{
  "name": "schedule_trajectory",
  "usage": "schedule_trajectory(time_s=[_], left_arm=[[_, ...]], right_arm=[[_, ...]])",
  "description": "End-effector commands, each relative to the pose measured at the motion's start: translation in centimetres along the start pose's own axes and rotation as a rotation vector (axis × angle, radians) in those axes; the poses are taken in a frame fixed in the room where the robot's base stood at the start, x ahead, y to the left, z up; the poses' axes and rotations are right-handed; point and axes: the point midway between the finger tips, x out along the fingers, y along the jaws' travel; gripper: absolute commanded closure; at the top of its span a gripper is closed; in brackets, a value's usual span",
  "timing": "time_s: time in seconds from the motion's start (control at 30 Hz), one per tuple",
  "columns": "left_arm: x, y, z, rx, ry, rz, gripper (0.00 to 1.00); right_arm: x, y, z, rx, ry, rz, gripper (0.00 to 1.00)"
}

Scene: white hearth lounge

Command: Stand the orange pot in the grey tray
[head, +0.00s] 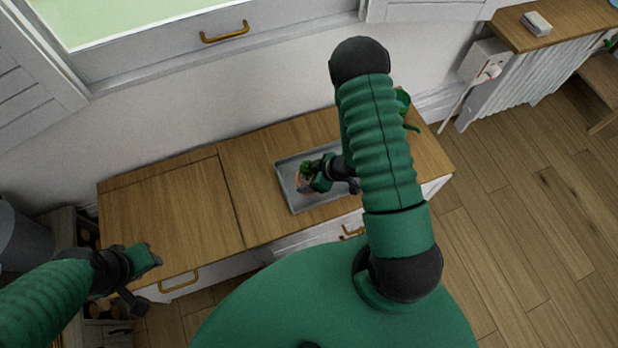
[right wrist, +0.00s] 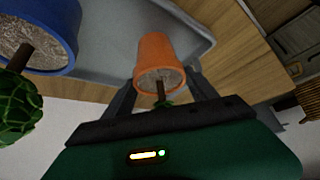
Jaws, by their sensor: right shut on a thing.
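The orange pot (right wrist: 158,58), with soil and a small green plant, sits between the fingers of my right gripper (right wrist: 163,80), which is shut on it. In the head view the pot (head: 305,184) is over the left part of the grey tray (head: 290,207), partly covered by the right gripper (head: 312,178). I cannot tell whether its base touches the tray floor. The tray also shows behind the pot in the right wrist view (right wrist: 112,40). My left gripper (head: 146,262) is over the cabinet's front left edge, away from the tray; its jaws are unclear.
The wooden cabinet top (head: 170,205) is bare left of the tray. My right arm hides part of the tray's right side.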

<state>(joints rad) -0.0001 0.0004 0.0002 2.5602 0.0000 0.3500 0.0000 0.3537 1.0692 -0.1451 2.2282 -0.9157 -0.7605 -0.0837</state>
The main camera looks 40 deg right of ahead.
Motion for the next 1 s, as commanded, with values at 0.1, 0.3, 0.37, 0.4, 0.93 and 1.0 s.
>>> schedule_trajectory(time_s=[0.1, 0.3, 0.37, 0.4, 0.93, 1.0], left_arm=[[0.0, 0.0, 0.0, 0.000, 0.001, 0.000, 0.64], [0.1, 0.0, 0.0, 0.000, 0.001, 0.000, 0.64], [0.1, 0.0, 0.0, 0.000, 0.001, 0.000, 0.64], [0.1, 0.0, 0.0, 0.000, 0.001, 0.000, 0.64], [-1.9, 0.0, -0.5, 0.000, 0.001, 0.000, 0.64], [-2.5, 0.0, -0.6, 0.000, 0.001, 0.000, 0.64]], right_arm=[[0.0, 0.0, -0.1, -0.001, 0.002, 0.000, 1.00], [0.1, 0.0, 0.1, 0.000, 0.001, -0.001, 0.19], [0.1, 0.0, 0.1, 0.000, 0.001, -0.001, 0.12], [0.1, 0.0, 0.1, 0.000, 0.001, -0.001, 0.12], [-5.3, 0.2, -0.3, 0.002, 0.001, 0.003, 0.12], [-7.2, 0.1, -0.3, 0.002, 0.002, 0.003, 0.12]])
